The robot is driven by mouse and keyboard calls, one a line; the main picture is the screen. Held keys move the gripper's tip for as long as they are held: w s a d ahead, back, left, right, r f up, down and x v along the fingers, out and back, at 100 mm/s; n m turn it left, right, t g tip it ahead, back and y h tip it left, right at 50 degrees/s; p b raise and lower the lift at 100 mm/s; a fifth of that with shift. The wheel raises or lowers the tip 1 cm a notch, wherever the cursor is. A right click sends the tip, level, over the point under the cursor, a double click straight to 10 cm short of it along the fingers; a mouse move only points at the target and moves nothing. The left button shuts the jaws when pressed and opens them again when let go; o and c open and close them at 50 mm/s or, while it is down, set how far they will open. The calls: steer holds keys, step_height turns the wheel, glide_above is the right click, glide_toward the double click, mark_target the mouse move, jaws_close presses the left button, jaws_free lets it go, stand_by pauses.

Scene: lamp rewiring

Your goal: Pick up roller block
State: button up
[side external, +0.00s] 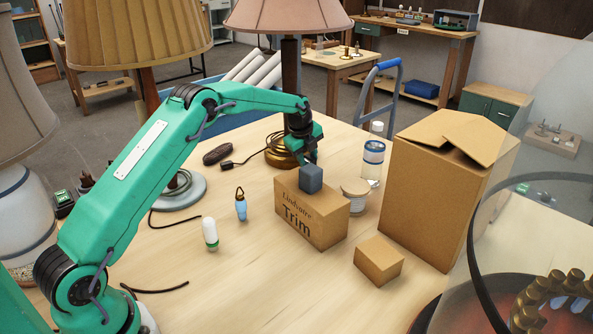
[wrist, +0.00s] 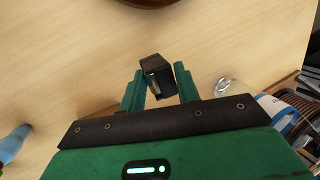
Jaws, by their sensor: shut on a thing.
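The roller block (side external: 311,178) is a small dark blue-grey block at the top of the cardboard box marked "Trim" (side external: 300,221) in the side view. My gripper (side external: 310,161) points down onto it from above. In the wrist view the block (wrist: 153,67) looks nearly black, with a paler part on its near side. It sits between the two green fingers (wrist: 160,88), which are shut on it. I cannot tell whether the block touches the box top or is just clear of it.
A small box (side external: 378,261) is in front. A lamp base (side external: 281,151) is behind.

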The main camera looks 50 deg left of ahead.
steer(key=s+d+r, duration=0.3)
steer(key=d+r, duration=0.4)
steer(key=d, duration=0.4)
steer(key=shift+s+r+h, duration=0.25)
steer(key=shift+s+h, duration=0.05)
steer(key=shift+s, duration=0.1)
steer(key=shift+d, duration=0.1)
